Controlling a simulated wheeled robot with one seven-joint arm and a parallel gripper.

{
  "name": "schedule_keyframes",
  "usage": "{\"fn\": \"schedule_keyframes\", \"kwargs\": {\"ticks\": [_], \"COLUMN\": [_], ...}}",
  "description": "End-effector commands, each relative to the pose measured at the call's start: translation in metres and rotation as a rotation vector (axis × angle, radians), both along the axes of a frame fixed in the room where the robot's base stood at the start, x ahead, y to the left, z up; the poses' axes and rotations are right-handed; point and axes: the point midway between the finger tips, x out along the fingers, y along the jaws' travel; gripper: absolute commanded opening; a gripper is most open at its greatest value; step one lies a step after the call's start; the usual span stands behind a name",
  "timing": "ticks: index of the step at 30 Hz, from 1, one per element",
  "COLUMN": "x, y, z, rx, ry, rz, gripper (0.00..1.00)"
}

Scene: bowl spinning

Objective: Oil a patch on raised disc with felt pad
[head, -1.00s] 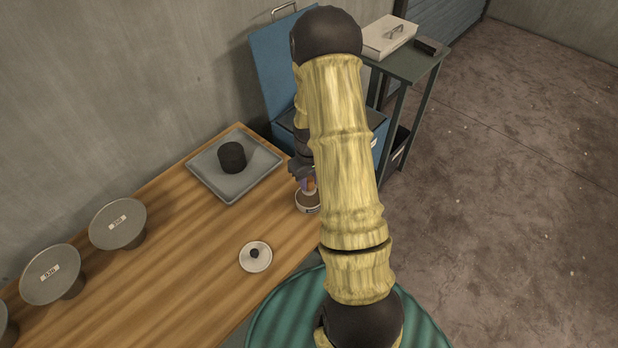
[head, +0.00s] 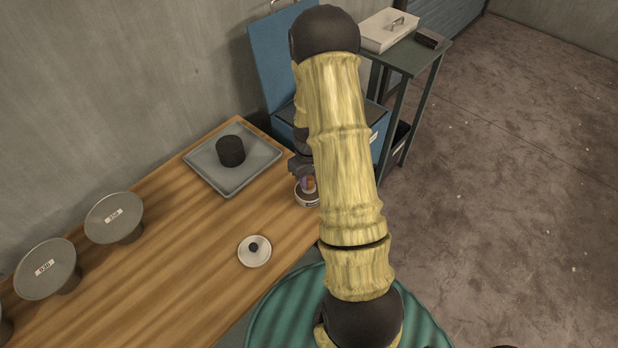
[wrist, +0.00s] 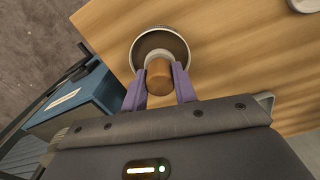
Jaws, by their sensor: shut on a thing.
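My gripper (wrist: 160,85) is shut on a brown wooden handle (wrist: 159,76), seen between its purple fingers; I take it as the felt pad's handle. The pad end is hidden below it. A round, pale-rimmed oil dish (wrist: 136,50) lies under the handle, with a brownish inside. I cannot tell whether the pad touches it. In the head view the dish (head: 306,201) stands near the table's right edge, partly behind my arm. Two grey raised discs on stands, one nearer (head: 40,285) and one farther (head: 100,228), carry small labels at the table's left side.
A white lid with a black knob (head: 262,261) lies mid-table. A grey tray (head: 207,168) holds a black cylinder (head: 230,151) near the wall. A blue box (head: 270,65) stands beyond the table, beside a green side table (head: 408,66). The wooden table's front middle is clear.

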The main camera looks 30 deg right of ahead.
Motion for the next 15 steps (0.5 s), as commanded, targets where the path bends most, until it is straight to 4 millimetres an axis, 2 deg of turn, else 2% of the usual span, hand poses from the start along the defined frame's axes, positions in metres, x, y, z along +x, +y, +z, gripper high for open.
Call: {"fn": "schedule_keyframes", "kwargs": {"ticks": [15], "x": [0.0], "y": [0.0], "z": [-0.0044], "rx": [0.0], "ry": [0.0], "rz": [0.0], "gripper": [0.1]}}
